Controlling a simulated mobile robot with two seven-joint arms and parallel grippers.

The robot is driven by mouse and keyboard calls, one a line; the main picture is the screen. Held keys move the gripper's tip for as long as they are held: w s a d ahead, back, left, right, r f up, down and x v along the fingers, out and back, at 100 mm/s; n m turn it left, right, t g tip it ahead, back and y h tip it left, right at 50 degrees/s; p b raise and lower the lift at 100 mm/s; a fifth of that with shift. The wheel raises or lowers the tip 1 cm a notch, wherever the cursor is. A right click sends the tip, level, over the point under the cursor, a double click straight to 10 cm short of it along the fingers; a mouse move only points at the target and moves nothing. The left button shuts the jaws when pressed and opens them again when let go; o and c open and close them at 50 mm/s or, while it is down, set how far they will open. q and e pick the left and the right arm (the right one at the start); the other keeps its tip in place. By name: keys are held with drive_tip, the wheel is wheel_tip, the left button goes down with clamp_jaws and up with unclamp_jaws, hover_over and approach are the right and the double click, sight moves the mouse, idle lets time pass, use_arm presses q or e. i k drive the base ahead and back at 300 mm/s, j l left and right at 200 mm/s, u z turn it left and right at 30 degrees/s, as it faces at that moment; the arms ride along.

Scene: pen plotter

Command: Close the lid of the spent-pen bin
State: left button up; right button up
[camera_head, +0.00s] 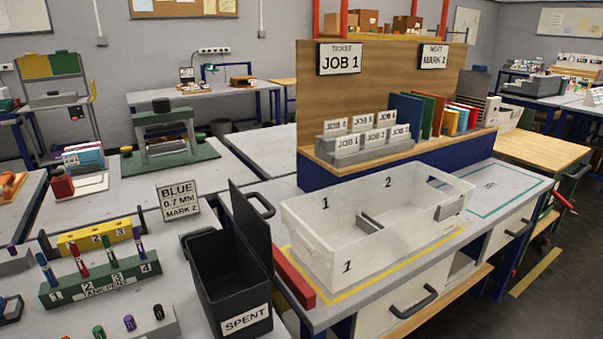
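The spent-pen bin (212,290) is a black box with a white SPENT label on its front, standing on the left bench. Its black lid (250,222) is open. The lid stands nearly upright along the bin's right side, leaning slightly. The bin's inside is dark, and I cannot make out any pens in it. Neither of my grippers is in view.
A translucent tray (300,250) marked 1 and 2 stands right of the bin, beside a red bar (294,277). A green pen rack (100,282) and a BLUE 0.7 MM sign (179,200) stand to its left. Space above the bin is clear.

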sight(254, 225)
drive_tip(key=i+l, duration=0.15)
drive_tip(key=l, duration=0.15)
drive_tip(key=i+l, duration=0.15)
drive_tip(key=l, duration=0.15)
drive_tip(key=i+l, duration=0.15)
drive_tip(key=l, duration=0.2)
drive_tip(key=i+l, duration=0.1)
drive_tip(key=l, duration=0.2)
drive_tip(key=i+l+u, duration=0.1)
drive_tip(key=l+u, duration=0.2)
drive_tip(key=i+l+u, duration=0.1)
drive_tip(key=l+u, duration=0.15)
drive_tip(key=u, duration=1.1)
drive_tip(key=i+j+u, duration=0.2)
drive_tip(key=u, duration=0.15)
drive_tip(key=j+u, duration=0.2)
drive_tip(key=i+l, duration=0.2)
drive_tip(key=i, duration=0.05)
